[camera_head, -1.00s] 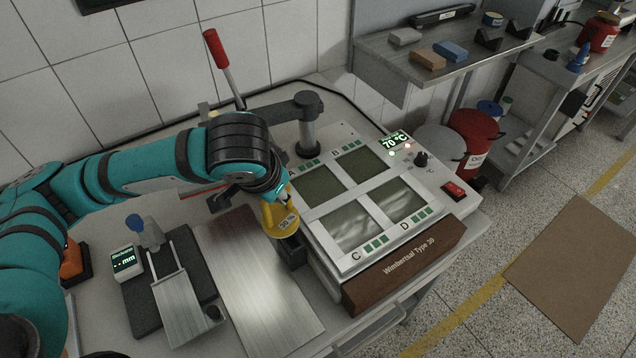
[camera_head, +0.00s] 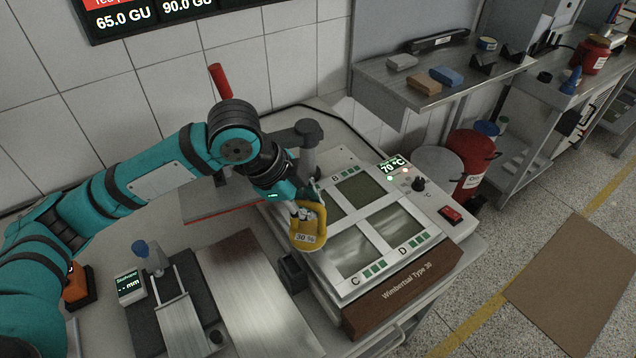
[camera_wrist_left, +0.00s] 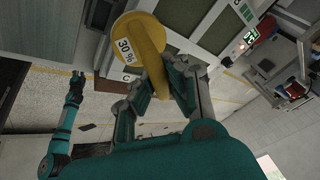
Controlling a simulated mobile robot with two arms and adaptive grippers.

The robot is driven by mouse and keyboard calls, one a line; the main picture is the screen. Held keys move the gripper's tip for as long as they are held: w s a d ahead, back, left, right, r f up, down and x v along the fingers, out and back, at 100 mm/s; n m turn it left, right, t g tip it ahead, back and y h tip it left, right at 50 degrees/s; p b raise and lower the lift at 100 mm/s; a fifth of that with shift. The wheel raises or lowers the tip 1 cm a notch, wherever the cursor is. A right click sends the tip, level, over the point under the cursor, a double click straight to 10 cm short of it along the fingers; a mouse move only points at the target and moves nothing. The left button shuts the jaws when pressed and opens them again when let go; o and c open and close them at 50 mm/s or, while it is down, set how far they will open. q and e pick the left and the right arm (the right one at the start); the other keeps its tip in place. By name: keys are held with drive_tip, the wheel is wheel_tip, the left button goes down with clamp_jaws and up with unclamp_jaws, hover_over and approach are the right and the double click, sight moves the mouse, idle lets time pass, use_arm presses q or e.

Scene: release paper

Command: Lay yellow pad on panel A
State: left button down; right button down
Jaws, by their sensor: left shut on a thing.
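The yellow pad (camera_head: 305,239), a rounded piece with a white "30 %" label, is held by my left gripper (camera_head: 300,205). In the left wrist view the pad (camera_wrist_left: 137,46) sits between the gripper's fingers (camera_wrist_left: 165,85). In the head view it hangs tilted over the left edge of the four-panel hot plate (camera_head: 344,285). Panels B (camera_head: 360,190), C (camera_head: 352,252) and D (camera_head: 400,230) show. The panel left of B (camera_head: 332,203), by its place A, is partly hidden by my gripper and the pad; its letter is not visible. A small teal arm, probably my right, shows in the left wrist view.
A grey post (camera_head: 307,150) stands behind the plate. A metal sheet (camera_head: 255,300) and a thickness gauge (camera_head: 180,312) lie left of the plate. A dark block (camera_head: 293,272) stands at the plate's left side. A red-handled lever (camera_head: 220,82) rises behind my arm.

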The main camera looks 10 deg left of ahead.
use_arm(q)
drive_tip(key=w+f+p, duration=0.1)
drive_tip(key=w, duration=0.2)
drive_tip(key=w+f+p, duration=0.1)
drive_tip(key=w+f, duration=0.1)
drive_tip(key=w, duration=0.1)
drive_tip(key=w+f+p, duration=0.1)
drive_tip(key=w, duration=0.3)
drive_tip(key=shift+w+a+f+p, duration=0.1)
drive_tip(key=shift+f+p, duration=0.05)
drive_tip(key=shift+p, duration=0.2)
drive_tip(key=c, duration=1.8)
unclamp_jaws()
drive_tip(key=shift+f, duration=0.2)
drive_tip(key=o, duration=0.4)
drive_tip(key=shift+c, duration=0.2)
drive_tip(key=shift+r, duration=0.15)
